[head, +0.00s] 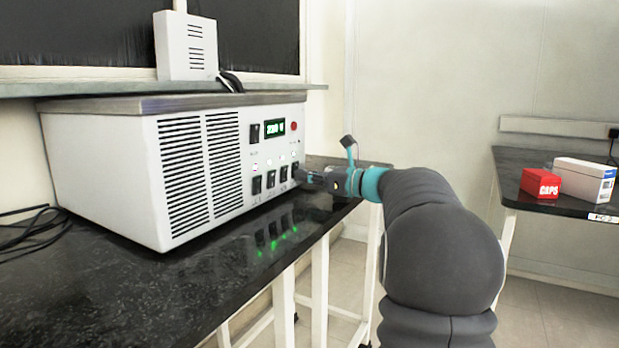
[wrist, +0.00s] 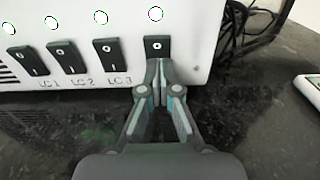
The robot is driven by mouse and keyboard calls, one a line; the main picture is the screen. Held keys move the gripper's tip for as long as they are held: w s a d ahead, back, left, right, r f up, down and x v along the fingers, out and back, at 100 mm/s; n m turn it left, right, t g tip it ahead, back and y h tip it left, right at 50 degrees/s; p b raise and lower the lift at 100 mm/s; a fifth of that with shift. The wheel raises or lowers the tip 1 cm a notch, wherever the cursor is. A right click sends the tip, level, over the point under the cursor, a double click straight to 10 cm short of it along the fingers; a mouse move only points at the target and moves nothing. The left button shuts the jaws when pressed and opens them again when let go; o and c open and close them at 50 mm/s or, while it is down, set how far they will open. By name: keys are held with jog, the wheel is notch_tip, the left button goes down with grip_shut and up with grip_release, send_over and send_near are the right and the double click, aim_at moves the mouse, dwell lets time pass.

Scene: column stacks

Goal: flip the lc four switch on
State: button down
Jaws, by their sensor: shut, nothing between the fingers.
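The white power unit (head: 115,170) stands on the dark bench, with a row of dark rocker switches low on its front. The wrist view shows the switches labelled LC 1 (wrist: 27,61), LC 2 (wrist: 62,57) and LC 3 (wrist: 108,53). The rightmost switch (wrist: 156,47) follows them; its label and lower end are hidden behind my fingers. Its 0 mark shows; I cannot tell which way it is tipped. My gripper (wrist: 159,90) is shut and empty, its tips just below or at this switch; contact is unclear. In the head view my gripper (head: 301,174) covers part of that switch.
Indicator lights (wrist: 100,17) sit above the switches. A larger switch (head: 254,133) and a green display (head: 274,127) are higher on the panel. Dark cables (wrist: 262,18) lie right of the unit. A red box (head: 540,183) stands on another table at right.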

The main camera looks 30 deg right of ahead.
jog(key=shift+s, duration=0.25)
jog(key=f+v, duration=0.2)
jog(key=v, duration=1.1)
jog(key=shift+s+d+p, duration=0.15)
jog(key=shift+d+p, duration=0.1)
jog(key=shift+p, duration=0.2)
